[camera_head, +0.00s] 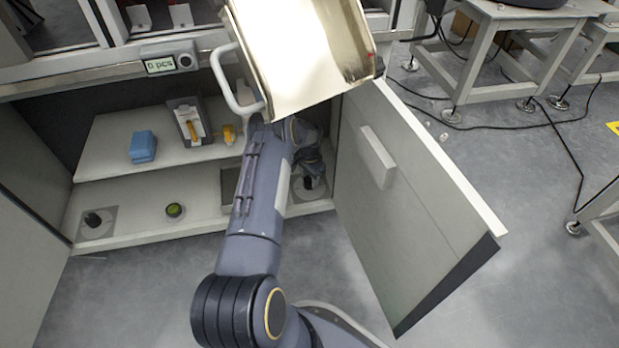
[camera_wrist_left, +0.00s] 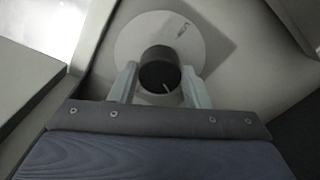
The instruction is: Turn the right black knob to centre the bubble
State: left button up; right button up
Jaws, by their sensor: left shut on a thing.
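The right black knob (camera_wrist_left: 160,68) stands on a round pale dial plate (camera_wrist_left: 132,40) and has a white line on its top. My left gripper (camera_wrist_left: 160,84) has a finger on each side of it and is shut on it. In the head view my left gripper (camera_head: 309,172) reaches down into the open cabinet to the knob (camera_head: 310,184), partly hidden by my arm. The round green bubble level (camera_head: 175,210) sits on the cabinet floor; the bubble is too small to make out. A left black knob (camera_head: 96,219) stands at the floor's left end. My right gripper is not in view.
The open cabinet door (camera_head: 410,210) stands to the right of my arm. On the cabinet shelf (camera_head: 105,150) are a blue block (camera_head: 142,147), a grey holder (camera_head: 188,122) and a yellow item (camera_head: 229,134).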

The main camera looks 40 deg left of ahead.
pick_arm(q)
jog(key=m, duration=0.4)
jog(key=shift+m, duration=2.2)
jog(key=o, duration=1)
